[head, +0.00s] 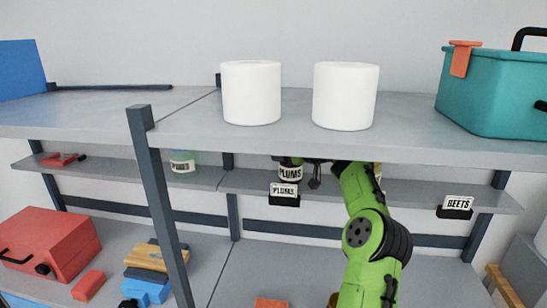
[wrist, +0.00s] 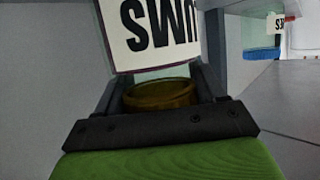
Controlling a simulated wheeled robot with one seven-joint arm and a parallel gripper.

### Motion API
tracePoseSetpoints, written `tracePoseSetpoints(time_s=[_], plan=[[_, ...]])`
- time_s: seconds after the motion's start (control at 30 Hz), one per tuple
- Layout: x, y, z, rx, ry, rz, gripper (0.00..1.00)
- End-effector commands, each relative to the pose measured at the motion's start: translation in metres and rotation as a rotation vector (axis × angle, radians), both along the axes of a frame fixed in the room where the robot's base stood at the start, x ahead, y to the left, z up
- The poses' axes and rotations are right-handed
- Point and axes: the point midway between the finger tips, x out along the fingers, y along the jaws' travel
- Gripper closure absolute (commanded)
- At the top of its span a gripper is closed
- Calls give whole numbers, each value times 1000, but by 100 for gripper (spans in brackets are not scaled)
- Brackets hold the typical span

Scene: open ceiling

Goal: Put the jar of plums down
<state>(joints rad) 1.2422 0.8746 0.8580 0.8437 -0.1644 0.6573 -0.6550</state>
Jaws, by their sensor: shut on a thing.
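The jar of plums (head: 290,172) is on the middle shelf level in the head view, beneath the upper shelf. Its white label reads PLUMS. It stands just behind a small PLUMS sign (head: 284,190) on the shelf edge, which hides its lower part. My gripper (wrist: 162,92) is shut on the jar; its brown lid (wrist: 160,94) lies between the two fingers in the wrist view. The jar's label (wrist: 155,30) appears upside down there. In the head view my green arm reaches in from the lower right. I cannot tell whether the jar's base touches the shelf.
The middle shelf (head: 330,184) is low under the upper shelf (head: 420,142), which carries two white rolls (head: 251,93) and a teal toolbox (head: 495,95). A glass jar (head: 182,162) stands left. A BEETS sign (head: 457,205) is right. A dark post (head: 160,200) stands left of the plums.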

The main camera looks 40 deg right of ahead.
Motion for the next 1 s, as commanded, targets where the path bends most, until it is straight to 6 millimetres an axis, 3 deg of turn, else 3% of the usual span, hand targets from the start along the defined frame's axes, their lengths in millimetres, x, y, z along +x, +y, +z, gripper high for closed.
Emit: tracePoseSetpoints(time_s=[0.17,0.2,0.27,0.67,1.0], plan=[[1,2,2,-5,-6,8,86],[1,2,0,-2,-3,7,29],[1,2,0,-2,-3,6,20],[-5,2,2,-5,-5,6,19],[-82,10,30,-7,-3,4,19]])
